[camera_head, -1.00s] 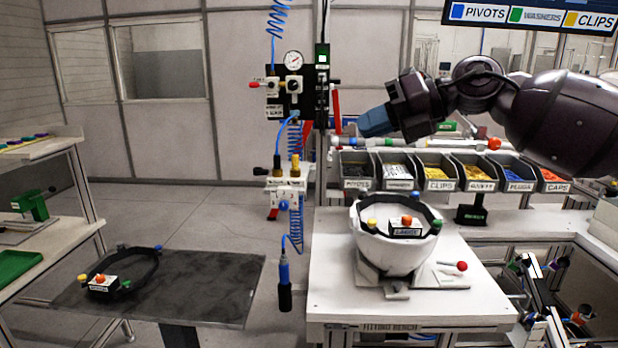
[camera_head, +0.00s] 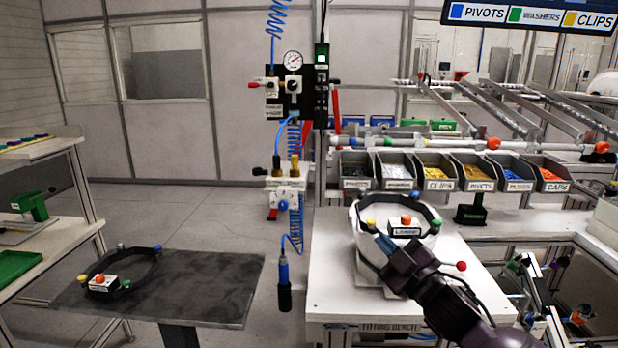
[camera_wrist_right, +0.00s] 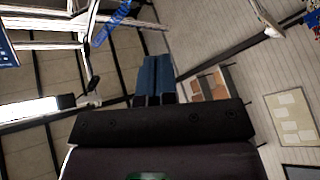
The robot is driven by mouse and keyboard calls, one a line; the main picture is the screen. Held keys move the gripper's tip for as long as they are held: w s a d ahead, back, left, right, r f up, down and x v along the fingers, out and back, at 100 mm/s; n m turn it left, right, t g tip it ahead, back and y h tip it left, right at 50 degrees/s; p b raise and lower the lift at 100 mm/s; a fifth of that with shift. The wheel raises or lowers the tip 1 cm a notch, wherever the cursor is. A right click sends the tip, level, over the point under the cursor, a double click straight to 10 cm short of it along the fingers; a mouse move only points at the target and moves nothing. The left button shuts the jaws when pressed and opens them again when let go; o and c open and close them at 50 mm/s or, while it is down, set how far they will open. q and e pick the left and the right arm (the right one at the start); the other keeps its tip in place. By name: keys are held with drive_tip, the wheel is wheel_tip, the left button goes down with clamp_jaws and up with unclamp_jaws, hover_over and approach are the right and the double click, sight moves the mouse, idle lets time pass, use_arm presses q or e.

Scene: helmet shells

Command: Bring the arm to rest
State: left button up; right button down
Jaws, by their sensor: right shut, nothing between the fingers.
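My right arm comes in from the lower right in the head view. Its gripper (camera_head: 379,240), with blue fingertips, is in front of the white helmet shell (camera_head: 368,255) and overlaps it in the picture; I cannot tell whether they touch. The blue fingers are together and empty, and they also show in the right wrist view (camera_wrist_right: 154,78). The shell sits on the fitting bench (camera_head: 335,275) with a dark band and a label block inside it. The gripper hides part of the shell and its stand. My left gripper is not in view.
A red-knobbed lever (camera_head: 461,266) is beside the gripper. Parts bins (camera_head: 438,172) line the bench's back. A blue-hosed tool (camera_head: 284,280) hangs left of the bench. A dark table (camera_head: 215,290) at the left holds a black headband (camera_head: 140,270). The floor between is clear.

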drive_tip(key=s+d+f+m+h, duration=0.2)
drive_tip(key=f+m, duration=0.1)
drive_tip(key=f, duration=0.3)
drive_tip(key=s+d+f+m+h, duration=0.2)
drive_tip(key=s+f+m, duration=0.1)
drive_tip(key=f, duration=0.2)
drive_tip(key=s+d+f+m+g+h, duration=0.3)
drive_tip(key=s+d+f+m, duration=0.1)
drive_tip(key=s+f, duration=0.8)
drive_tip(key=s+d+f+m+g+h, duration=0.2)
drive_tip(key=s+d+f+m+g, duration=0.1)
drive_tip(key=s+f, duration=0.9)
drive_tip(key=shift+s+d+f+m+g+h, duration=0.15)
drive_tip(key=shift+s+d+m+g+h, duration=0.2)
drive_tip(key=shift+s+d, duration=0.4)
